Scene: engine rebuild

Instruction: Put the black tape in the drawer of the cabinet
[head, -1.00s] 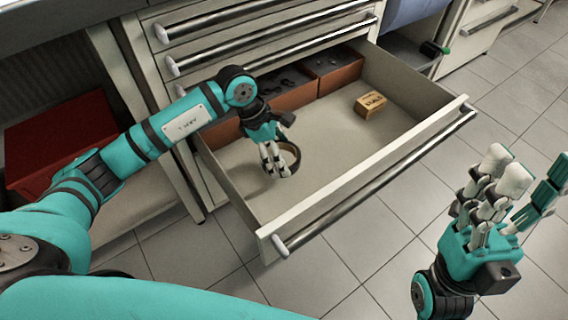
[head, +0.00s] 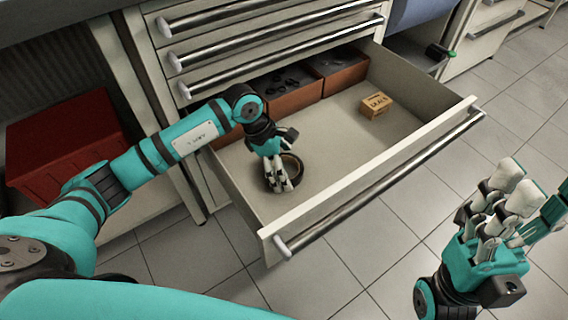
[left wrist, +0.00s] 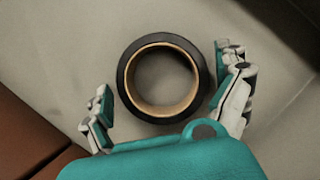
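The black tape (head: 299,172) is a ring with a tan inner core. It lies flat on the floor of the open drawer (head: 335,127), near its left side. My left gripper (head: 279,181) is inside the drawer, its fingers low over the tape and partly hiding it. In the left wrist view the tape (left wrist: 160,117) sits between the spread fingers (left wrist: 165,100), with a gap on the left and the right fingers close to its edge. The left gripper looks open. My right gripper (head: 515,205) is open and empty, in front of the drawer at the right.
A small wooden box (head: 376,105) lies in the drawer's far right part. Brown bins (head: 297,101) with dark parts line its back. The drawer's front wall and handle (head: 385,182) stand before the tape. A red box (head: 65,145) is on a shelf at left.

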